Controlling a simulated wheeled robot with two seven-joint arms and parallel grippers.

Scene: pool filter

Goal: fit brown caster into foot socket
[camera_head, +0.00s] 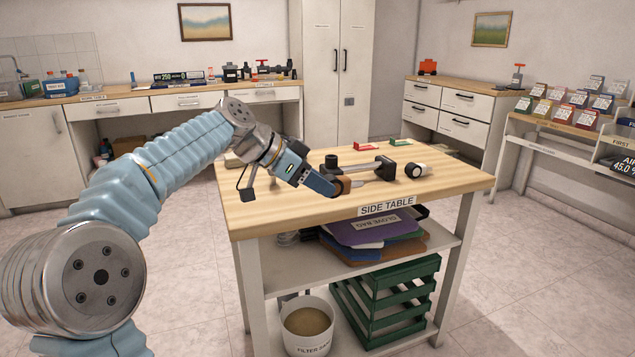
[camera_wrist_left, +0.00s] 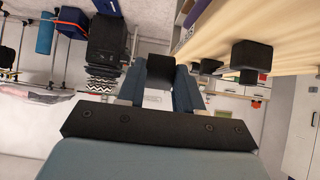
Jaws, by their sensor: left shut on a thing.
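My left gripper (camera_head: 338,188) is shut on a small brown piece (camera_head: 344,184), likely the brown caster, held over the near part of the side table (camera_head: 290,212). In the left wrist view, a dark block (camera_wrist_left: 160,70) sits between the blue fingers of the left gripper (camera_wrist_left: 161,85); its brown colour does not show there. Just beyond the gripper, a grey rod assembly (camera_head: 360,166) with black ends lies on the table. I cannot make out a foot socket on it. My right gripper is not in view.
A white cylinder with a black end (camera_head: 416,170) lies right of the assembly. A red piece (camera_head: 364,145) and a green piece (camera_head: 400,142) stand at the back. The table's front right is clear. Below are a green crate (camera_head: 385,300) and a bucket (camera_head: 308,328).

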